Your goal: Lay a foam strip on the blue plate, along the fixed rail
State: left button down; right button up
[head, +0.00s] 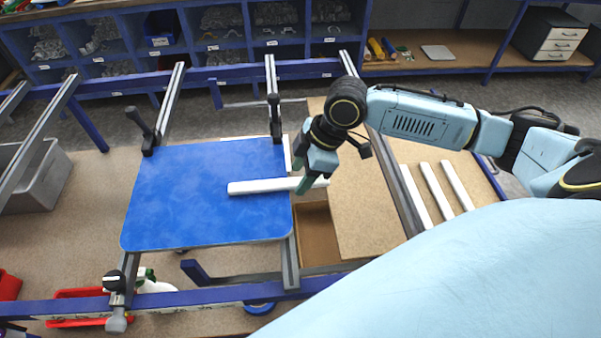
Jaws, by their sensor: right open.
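The blue plate (190,200) lies flat on a frame of rails. A white foam strip (258,187) lies across its right part, with its right end past the plate's right edge. My right gripper (303,173) is open above the strip, near that edge, and its fingers hide part of the strip. I cannot tell whether they touch it. A short pale piece (287,152) runs along the plate's upper right edge, partly hidden by the gripper; I cannot tell whether it is the fixed rail. Several more white strips (438,191) lie on the board at right. My left gripper is out of view.
A brown board (365,215) and an open compartment (316,235) lie right of the plate. Clamps (148,130) stand at the plate's back edge and another (115,283) at its front left corner. Blue shelves with bins (160,40) stand behind. A grey crate (35,175) is at left.

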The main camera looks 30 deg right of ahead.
jog(key=v, duration=1.2)
jog(key=shift+r+p, duration=0.35)
jog(key=shift+r, duration=0.05)
jog(key=shift+s, duration=0.1)
